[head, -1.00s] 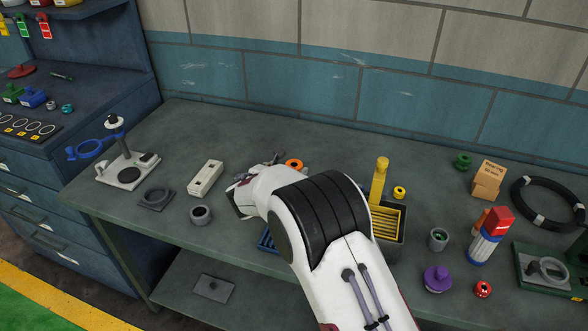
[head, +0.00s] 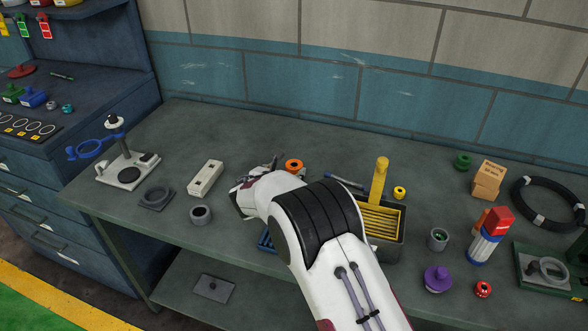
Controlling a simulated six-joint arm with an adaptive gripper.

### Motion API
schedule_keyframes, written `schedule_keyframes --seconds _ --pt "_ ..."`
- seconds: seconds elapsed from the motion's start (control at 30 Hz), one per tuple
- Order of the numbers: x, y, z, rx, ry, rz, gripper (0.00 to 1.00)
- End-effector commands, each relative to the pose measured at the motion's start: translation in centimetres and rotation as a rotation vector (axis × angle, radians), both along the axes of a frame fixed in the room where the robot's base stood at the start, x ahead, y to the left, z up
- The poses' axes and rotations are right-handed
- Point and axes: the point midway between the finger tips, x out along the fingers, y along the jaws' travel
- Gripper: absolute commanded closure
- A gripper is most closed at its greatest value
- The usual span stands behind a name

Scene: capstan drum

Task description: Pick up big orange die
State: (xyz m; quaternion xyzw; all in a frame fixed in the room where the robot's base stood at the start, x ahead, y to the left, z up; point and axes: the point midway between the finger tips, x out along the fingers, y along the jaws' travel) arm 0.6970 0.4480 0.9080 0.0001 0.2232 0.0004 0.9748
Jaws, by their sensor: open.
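The big orange die (head: 294,166) is a round orange ring with a dark centre. It stands on the workbench, just beyond my white arm, and its lower part is partly covered by the arm. My gripper (head: 269,166) shows only as a small dark piece past the wrist, just left of the die. It is open. Most of it is hidden by my own arm, and I cannot tell whether it touches anything. I see nothing held in it.
A dark bin with a yellow grate (head: 380,220) and a yellow post (head: 380,180) stands right of my arm. A small yellow ring (head: 399,192) is beside it. The bench (head: 235,130) behind is clear.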

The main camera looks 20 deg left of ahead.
Motion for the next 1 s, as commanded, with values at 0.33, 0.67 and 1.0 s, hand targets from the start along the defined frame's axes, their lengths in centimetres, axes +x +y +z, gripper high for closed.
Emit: schedule_keyframes --seconds 0.33,0.67,1.0 --pt "0.1 0.0 -0.1 0.000 0.000 0.000 0.45" --pt "1.9 -0.6 -0.9 0.000 -0.001 -0.002 0.45" --pt "4.4 -0.8 -2.0 0.000 0.000 -0.001 0.45"
